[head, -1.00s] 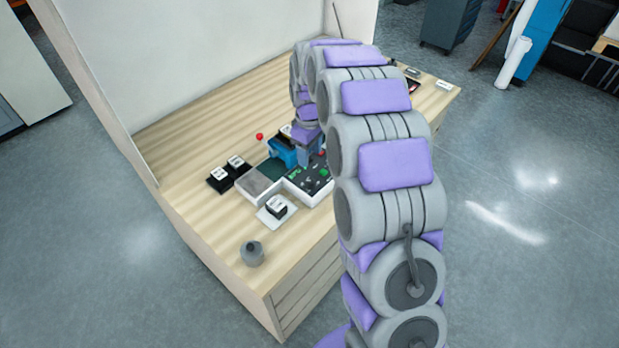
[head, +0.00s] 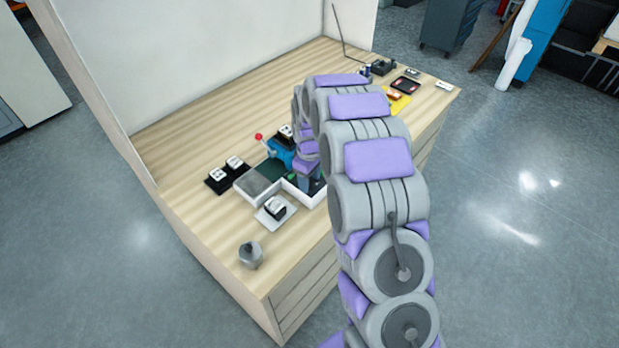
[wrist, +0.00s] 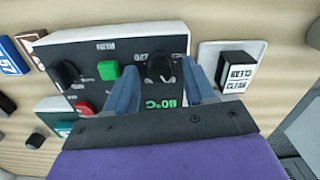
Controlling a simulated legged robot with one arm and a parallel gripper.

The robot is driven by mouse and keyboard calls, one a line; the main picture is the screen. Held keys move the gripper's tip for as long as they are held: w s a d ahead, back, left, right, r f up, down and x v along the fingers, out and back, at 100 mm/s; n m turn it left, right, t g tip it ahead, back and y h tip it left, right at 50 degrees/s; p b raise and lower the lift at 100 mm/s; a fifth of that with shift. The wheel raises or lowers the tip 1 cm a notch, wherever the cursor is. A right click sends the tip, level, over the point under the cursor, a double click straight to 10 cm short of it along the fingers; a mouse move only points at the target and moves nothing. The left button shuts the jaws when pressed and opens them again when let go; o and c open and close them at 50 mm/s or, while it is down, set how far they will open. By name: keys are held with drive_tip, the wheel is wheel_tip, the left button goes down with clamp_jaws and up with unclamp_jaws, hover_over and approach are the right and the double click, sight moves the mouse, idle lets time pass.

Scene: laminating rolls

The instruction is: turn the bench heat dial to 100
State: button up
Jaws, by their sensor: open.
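The control panel (wrist: 60,48) has a dark face and a white rim. It carries the heat dial (wrist: 160,67), a black knob above green display digits (wrist: 160,103) that look like 80°C, though the first digit is unclear. My gripper (wrist: 159,68) is open, with one blue-grey finger on each side of this knob. I cannot tell whether the fingers touch it. In the head view my gripper is low over the panel (head: 312,203), mostly hidden by my arm.
A second black knob (wrist: 65,74), a green button (wrist: 108,70) and a red button (wrist: 85,108) sit left on the panel. A black CLEAR block (wrist: 237,70) on a white plate stands close right. In the head view, a grey knobbed object (head: 250,254) stands near the bench's front.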

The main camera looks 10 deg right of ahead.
clamp_jaws()
idle(0.3)
drive_tip(key=m+p, duration=0.2)
drive_tip(key=m, duration=0.3)
drive_tip(key=shift+m+p, duration=0.35)
drive_tip(key=shift+m, duration=0.05)
drive_tip(key=m+p, duration=0.1)
drive_tip(key=m, duration=0.4)
drive_tip(key=shift+m+p, duration=0.3)
drive_tip(key=shift+m, duration=0.3)
unclamp_jaws()
drive_tip(key=shift+r, duration=0.1)
